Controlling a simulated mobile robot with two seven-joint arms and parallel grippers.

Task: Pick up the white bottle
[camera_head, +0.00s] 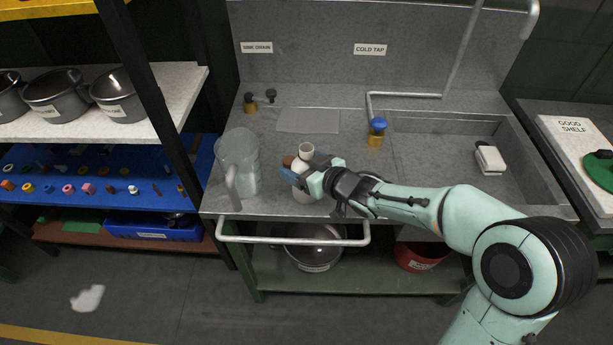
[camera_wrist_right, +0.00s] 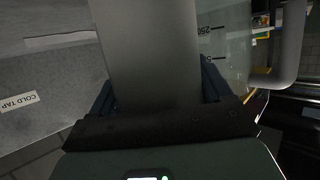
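The white bottle (camera_head: 306,151) stands upright on the grey counter near its front edge; its neck shows in the head view, while my gripper hides part of its body. My right gripper (camera_head: 303,179) is at the bottle's body, one finger on each side. In the right wrist view the bottle (camera_wrist_right: 150,50) appears as a broad grey shape filling the space between the fingers (camera_wrist_right: 158,90). The fingers look close against both sides, but I cannot tell whether they press on it. My left gripper is not in view.
A clear jug (camera_head: 241,160) with a handle stands close left of the bottle. A blue-capped tap (camera_head: 377,130) and a sink (camera_head: 450,150) lie right. A rail (camera_head: 290,240) runs along the counter front.

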